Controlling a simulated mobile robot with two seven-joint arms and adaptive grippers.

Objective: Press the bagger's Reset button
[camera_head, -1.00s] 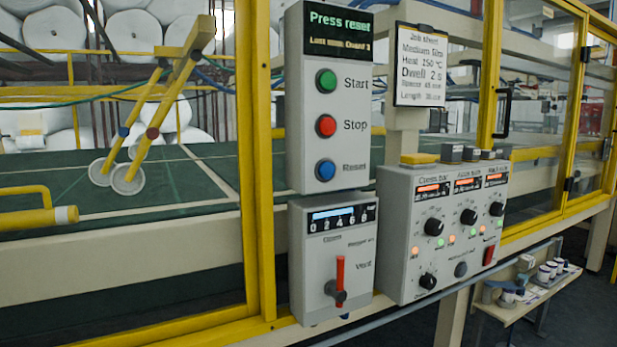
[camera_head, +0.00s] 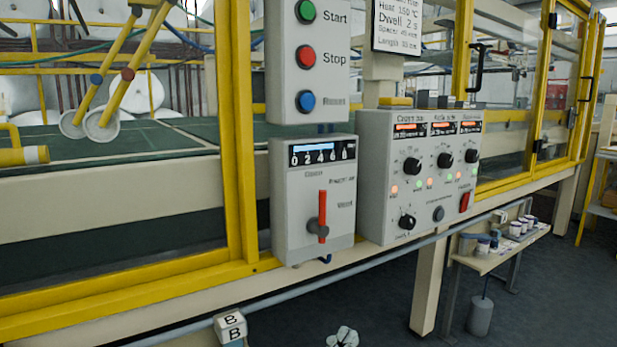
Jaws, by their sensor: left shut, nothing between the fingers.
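The blue Reset button (camera_head: 306,101) is the lowest of three round buttons on the grey control box (camera_head: 336,75). The red Stop button (camera_head: 306,57) is above it and the green Start button (camera_head: 306,12) is at the top. The box's display is cut off by the top edge. My right gripper is not in view.
Below the buttons is a box with a red lever (camera_head: 323,214). A knob panel (camera_head: 420,205) stands to its right. A yellow frame post (camera_head: 238,130) is to the left. A grey rail (camera_head: 400,246) runs along the front, with a B-marked block (camera_head: 230,327) near it.

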